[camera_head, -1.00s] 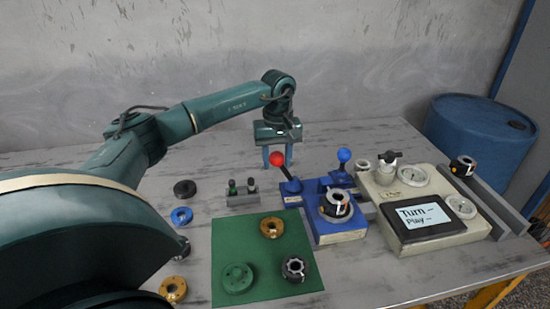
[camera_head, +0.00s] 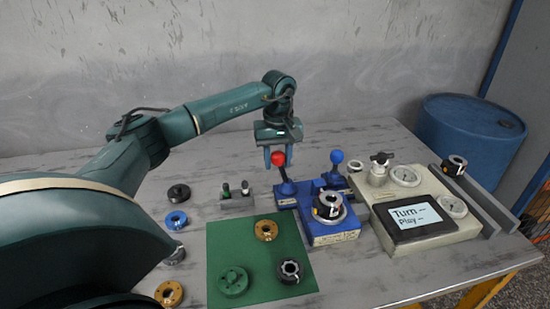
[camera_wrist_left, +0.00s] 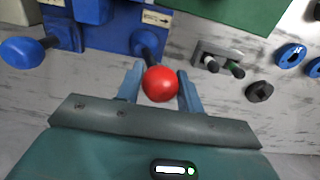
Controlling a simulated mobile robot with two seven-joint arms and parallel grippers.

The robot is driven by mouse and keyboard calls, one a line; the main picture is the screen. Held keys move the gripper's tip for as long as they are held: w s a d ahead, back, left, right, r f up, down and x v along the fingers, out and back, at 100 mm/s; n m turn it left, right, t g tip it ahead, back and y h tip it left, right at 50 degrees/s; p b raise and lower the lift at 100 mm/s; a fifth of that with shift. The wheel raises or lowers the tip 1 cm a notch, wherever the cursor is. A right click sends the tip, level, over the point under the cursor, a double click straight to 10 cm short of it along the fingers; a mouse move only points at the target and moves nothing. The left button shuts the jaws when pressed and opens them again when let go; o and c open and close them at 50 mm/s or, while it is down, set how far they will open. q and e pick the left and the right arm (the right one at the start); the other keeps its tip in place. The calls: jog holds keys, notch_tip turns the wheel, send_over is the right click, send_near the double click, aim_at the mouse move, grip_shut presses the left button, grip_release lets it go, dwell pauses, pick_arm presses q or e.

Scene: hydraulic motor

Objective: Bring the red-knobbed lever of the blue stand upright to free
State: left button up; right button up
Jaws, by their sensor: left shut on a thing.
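The blue stand (camera_head: 333,233) is on the table, right of the green mat. Its lever has a red knob (camera_head: 278,158) and leans slightly left of upright in the head view. My left gripper (camera_head: 279,157) points down at the knob, with one blue finger on each side. In the left wrist view the red knob (camera_wrist_left: 160,84) sits between the two fingers (camera_wrist_left: 160,90), which are shut on it. A blue-knobbed lever (camera_head: 337,157) stands nearly upright at the stand's right. A black-and-silver ring part (camera_head: 328,206) sits on the stand. My right gripper is not in view.
The green mat (camera_head: 254,238) holds several round parts. A small grey holder (camera_head: 238,203) with pegs stands left of the stand. A beige panel box (camera_head: 440,240) with gauges is close on the right. A blue barrel (camera_head: 470,140) stands behind the table.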

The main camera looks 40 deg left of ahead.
pick_arm(q)
jog(key=shift+w+d, duration=0.2)
jog(key=shift+d, duration=0.05)
jog(key=shift+w+d+r, duration=0.15)
jog(key=shift+w+d, duration=0.15)
jog(key=shift+w, duration=0.15)
dwell(0.5)
jog(key=shift+w+d+r+p, duration=0.1)
jog(key=shift+w+d+p, duration=0.3)
jog(key=shift+w, duration=0.2)
jog(key=o, duration=0.6)
jog(key=shift+d, duration=0.1)
jog(key=shift+o, duration=0.2)
